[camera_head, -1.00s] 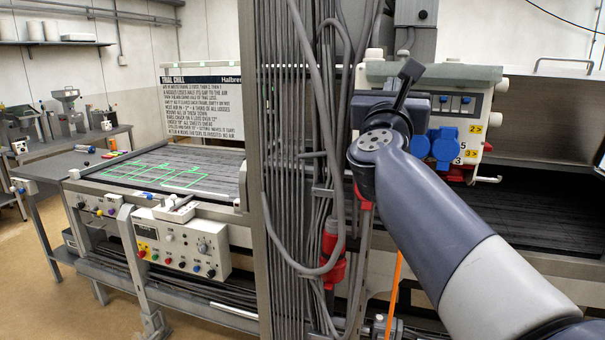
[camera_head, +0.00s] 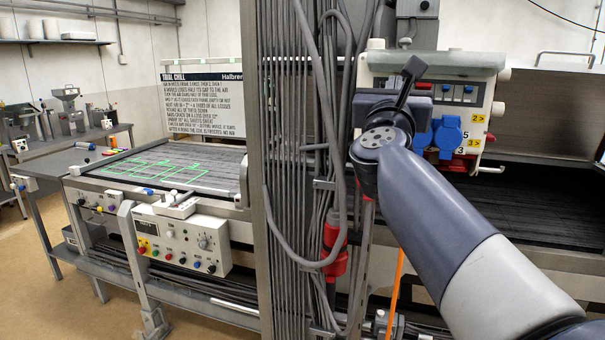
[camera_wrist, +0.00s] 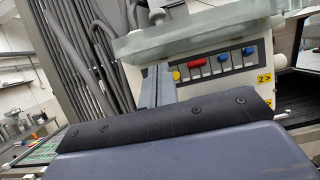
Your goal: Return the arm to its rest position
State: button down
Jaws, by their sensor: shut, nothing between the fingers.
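My arm (camera_head: 445,225) reaches up from the lower right in the head view, bent at a dark joint in front of the equipment. My gripper (camera_wrist: 157,72) shows in the wrist view as two grey fingers close together above a dark padded bar. It is shut and empty. Its fingers point toward a pale switch box (camera_wrist: 225,65) with blue, red and yellow switches, and overlap its left edge in the picture. I cannot tell the gap between them. In the head view the gripper cannot be made out clearly among the dark parts by the joint.
A grey post with thick cables (camera_head: 292,170) stands left of my arm. The switch box (camera_head: 482,85) with blue sockets (camera_head: 447,137) is close behind the joint. A conveyor bed (camera_head: 215,162) and control panel (camera_head: 180,245) are at left. Open floor (camera_head: 45,290) shows at lower left.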

aim_at(397, 62)
jog(key=s+r+b+v, duration=0.1)
jog(key=r+b+v, duration=0.1)
jog(key=v, duration=0.8)
jog(key=p+x, duration=0.6)
jog(key=x, duration=0.5)
jog(key=shift+w+r, duration=0.3)
jog(key=shift+w, duration=0.05)
jog(key=shift+t, duration=0.6)
jog(key=f+b, duration=0.2)
jog(key=f, duration=0.1)
jog(key=w+f+b, duration=0.1)
jog(key=f, duration=0.1)
jog(key=shift+d+f, duration=0.15)
jog(key=shift+f, duration=0.1)
